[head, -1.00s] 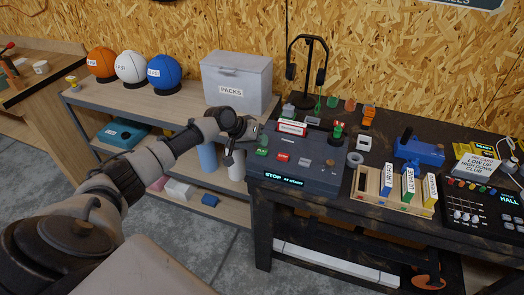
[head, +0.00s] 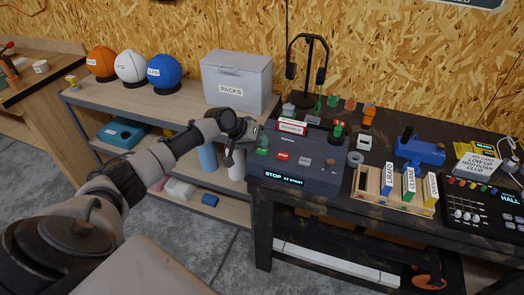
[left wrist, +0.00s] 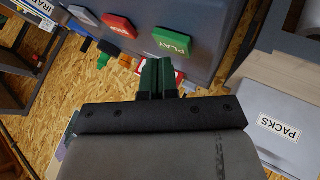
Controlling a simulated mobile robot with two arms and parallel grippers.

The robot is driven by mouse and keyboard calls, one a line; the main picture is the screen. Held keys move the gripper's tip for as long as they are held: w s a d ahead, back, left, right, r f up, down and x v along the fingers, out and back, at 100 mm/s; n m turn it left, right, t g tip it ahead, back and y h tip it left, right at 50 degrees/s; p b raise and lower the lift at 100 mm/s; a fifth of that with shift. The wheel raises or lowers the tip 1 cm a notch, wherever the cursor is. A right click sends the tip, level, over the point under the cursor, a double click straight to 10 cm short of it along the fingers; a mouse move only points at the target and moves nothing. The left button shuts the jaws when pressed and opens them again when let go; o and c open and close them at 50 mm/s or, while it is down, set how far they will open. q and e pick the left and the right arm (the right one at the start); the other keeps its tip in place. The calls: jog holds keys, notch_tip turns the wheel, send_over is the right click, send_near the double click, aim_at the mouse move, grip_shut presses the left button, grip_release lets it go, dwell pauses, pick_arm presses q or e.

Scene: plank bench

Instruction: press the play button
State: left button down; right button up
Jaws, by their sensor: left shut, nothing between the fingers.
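The green play button (head: 262,151) is on the left of the grey console's sloping face (head: 315,180), and its PLAY label reads clearly in the left wrist view (left wrist: 172,42). My left gripper (head: 250,138) is shut and empty beside the console's left end, close to the button. In the left wrist view its fingertips (left wrist: 157,66) point toward the button's edge; I cannot tell whether they touch it. The console display (head: 284,178) reads "STOP" and "AT START". My right gripper is not in view.
A red button (head: 283,157) and a pale button (head: 304,162) sit right of the play button. A headphone stand (head: 308,70) rises behind the console. A slotted wooden holder (head: 393,190) stands to the right. The PACKS box (head: 236,82) is on the left shelf.

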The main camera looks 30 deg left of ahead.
pick_arm(q)
jog(key=shift+f+b, duration=0.3)
jog(key=shift+f, duration=0.25)
dwell(0.6)
jog(key=shift+r, duration=0.1)
jog(key=shift+r+p, duration=0.8)
notch_tip(320, 180, up, 5)
jog(key=p, duration=0.4)
jog(key=shift+r, duration=0.1)
dwell(0.8)
